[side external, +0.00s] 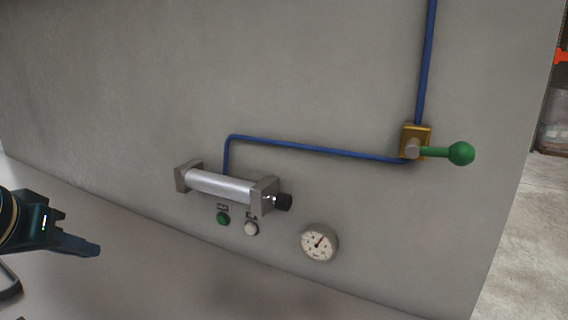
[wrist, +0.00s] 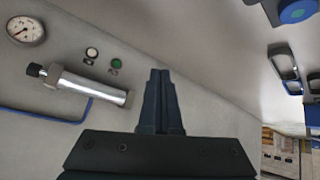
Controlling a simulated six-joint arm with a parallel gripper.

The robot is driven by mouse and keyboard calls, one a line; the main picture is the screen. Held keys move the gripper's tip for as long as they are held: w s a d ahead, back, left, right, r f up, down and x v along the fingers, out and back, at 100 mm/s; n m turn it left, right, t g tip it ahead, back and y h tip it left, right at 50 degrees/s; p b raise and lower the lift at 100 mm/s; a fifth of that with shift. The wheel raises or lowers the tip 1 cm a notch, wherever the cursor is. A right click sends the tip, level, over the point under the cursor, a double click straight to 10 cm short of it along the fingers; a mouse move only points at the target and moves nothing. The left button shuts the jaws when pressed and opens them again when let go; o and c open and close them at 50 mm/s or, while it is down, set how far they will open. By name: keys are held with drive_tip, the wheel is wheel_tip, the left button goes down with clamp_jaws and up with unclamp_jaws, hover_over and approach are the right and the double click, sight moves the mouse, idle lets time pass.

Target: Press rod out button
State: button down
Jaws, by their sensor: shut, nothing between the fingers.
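A green button (side external: 223,218) and a white button (side external: 251,229) sit side by side on the grey wall under a silver cylinder (side external: 220,187). Each has a small label above it that I cannot read. The cylinder's short rod ends in a black knob (side external: 283,202) at its right. My gripper (side external: 96,249) is shut and empty, left of the buttons and apart from them. In the wrist view, my gripper's fingertips (wrist: 160,76) are together, right of the green button (wrist: 116,63) and the white button (wrist: 91,52); the cylinder (wrist: 92,87) is below these.
A round dial gauge (side external: 319,242) is on the wall right of the buttons. A blue pipe (side external: 310,150) runs from the cylinder to a brass valve (side external: 416,137) with a green ball-ended lever (side external: 461,153). The space between my gripper and the buttons looks clear.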

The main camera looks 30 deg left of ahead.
sight(222, 220)
drive_tip(key=w+a+n+t+y, duration=0.1)
drive_tip(key=w+a+n+t, duration=0.2)
drive_tip(key=w, duration=1)
drive_tip(key=w+d+f+m+g, duration=0.1)
drive_tip(key=w+f, duration=0.1)
drive_tip(key=f, duration=0.3)
drive_tip(key=w+d+f+m+h, duration=0.1)
drive_tip(key=f, duration=0.5)
drive_tip(key=shift+w+m+g, duration=0.4)
drive_tip(key=shift+w+d, duration=0.1)
drive_tip(key=w, duration=0.8)
drive_tip(key=shift+w, duration=0.35)
idle(0.7)
drive_tip(key=shift+w, duration=0.4)
